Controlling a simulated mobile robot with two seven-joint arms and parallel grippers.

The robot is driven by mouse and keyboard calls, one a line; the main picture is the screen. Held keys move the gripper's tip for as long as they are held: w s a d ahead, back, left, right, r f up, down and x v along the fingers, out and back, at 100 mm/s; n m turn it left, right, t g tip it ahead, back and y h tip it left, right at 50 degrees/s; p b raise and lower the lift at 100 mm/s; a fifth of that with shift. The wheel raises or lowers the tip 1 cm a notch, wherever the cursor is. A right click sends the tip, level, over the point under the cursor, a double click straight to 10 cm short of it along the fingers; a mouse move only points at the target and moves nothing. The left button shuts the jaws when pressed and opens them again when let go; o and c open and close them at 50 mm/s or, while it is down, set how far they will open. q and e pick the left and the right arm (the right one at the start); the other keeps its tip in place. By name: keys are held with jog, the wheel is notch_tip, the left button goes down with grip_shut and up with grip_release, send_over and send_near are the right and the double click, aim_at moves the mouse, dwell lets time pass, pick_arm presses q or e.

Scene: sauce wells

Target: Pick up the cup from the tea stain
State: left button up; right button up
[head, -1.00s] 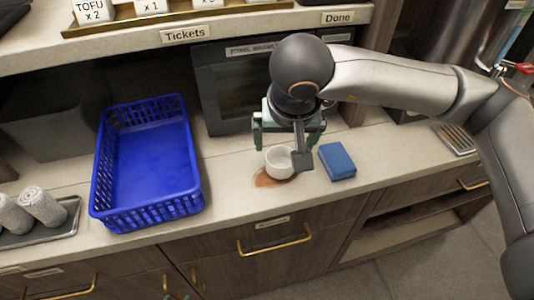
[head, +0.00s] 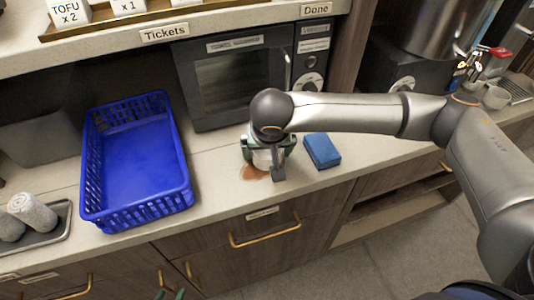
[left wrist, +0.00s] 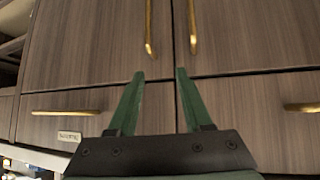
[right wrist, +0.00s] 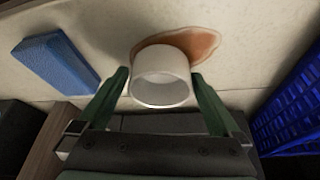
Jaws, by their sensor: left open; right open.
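The white cup (right wrist: 162,82) stands on the counter at the edge of the brown tea stain (right wrist: 205,44). In the head view the cup (head: 262,159) is mostly hidden by my right gripper (head: 267,160), and the stain (head: 252,173) shows beside it. My right gripper is open, with a finger on either side of the cup in the right wrist view (right wrist: 162,90); I cannot tell whether they touch it. My left gripper (left wrist: 157,75) is open and empty, facing the cabinet doors below the counter.
A blue sponge (head: 322,150) lies right of the cup. A blue basket (head: 190,195) stands to the left, with rolled towels (head: 32,213) on a tray further left. A dark microwave (head: 235,75) stands behind. Cabinet fronts with brass handles (head: 265,237) are below.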

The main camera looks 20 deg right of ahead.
jog(key=shift+f, duration=0.2)
jog(key=shift+w, duration=0.1)
jog(key=c, duration=1.2)
